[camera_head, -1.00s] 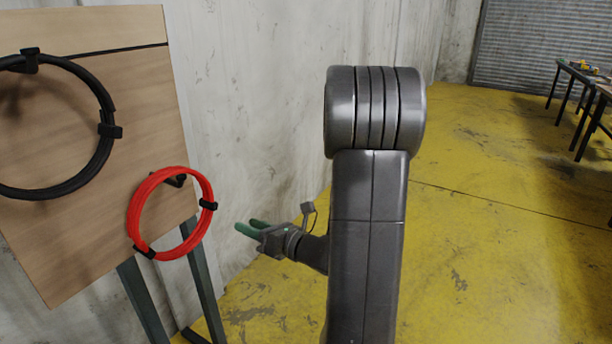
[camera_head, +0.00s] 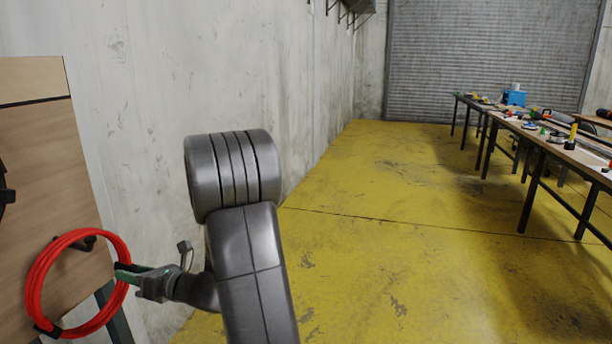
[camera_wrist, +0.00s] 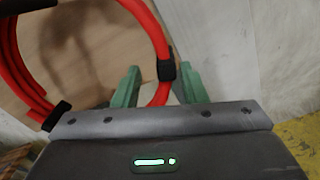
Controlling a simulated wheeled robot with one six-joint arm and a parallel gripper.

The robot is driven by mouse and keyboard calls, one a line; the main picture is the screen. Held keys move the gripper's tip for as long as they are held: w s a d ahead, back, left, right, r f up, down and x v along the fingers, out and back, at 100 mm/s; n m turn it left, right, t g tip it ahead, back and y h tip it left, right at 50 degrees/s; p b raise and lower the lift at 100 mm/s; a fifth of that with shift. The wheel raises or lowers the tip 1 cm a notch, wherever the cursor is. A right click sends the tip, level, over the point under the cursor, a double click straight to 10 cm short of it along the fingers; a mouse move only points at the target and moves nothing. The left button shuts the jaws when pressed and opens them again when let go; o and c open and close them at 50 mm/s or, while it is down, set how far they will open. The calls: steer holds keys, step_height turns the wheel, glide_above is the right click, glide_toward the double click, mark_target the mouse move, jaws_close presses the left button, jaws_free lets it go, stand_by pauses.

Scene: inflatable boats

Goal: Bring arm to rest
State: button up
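My arm (camera_head: 247,250) is bent in the head view, and its wrist reaches left toward the wooden board. My gripper (camera_head: 121,273) has green fingers and points left at the red coiled hose (camera_head: 38,280). In the wrist view the two fingers stand apart, so it is open. The red hose (camera_wrist: 149,25) with its black clip (camera_wrist: 167,70) shows beyond and between the fingers. It hangs on the board. Whether a finger touches the hose, I cannot tell.
The wooden board (camera_head: 40,150) stands at the left by a grey wall (camera_head: 130,80). Tables (camera_head: 540,145) with tools and a blue box (camera_head: 514,97) line the right. The yellow floor (camera_head: 400,250) between is clear. A shutter (camera_head: 480,50) closes the back.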

steer(key=shift+x, duration=0.8)
steer(key=shift+w+a+r, duration=0.1)
steer(key=shift+a+r, duration=0.1)
steer(key=shift+a, duration=0.05)
steer(key=shift+d+r+p, duration=0.1)
steer(key=shift+r+p, duration=0.1)
steer(key=shift+p, duration=0.15)
steer(key=shift+r, duration=0.15)
steer(key=shift+d, duration=0.1)
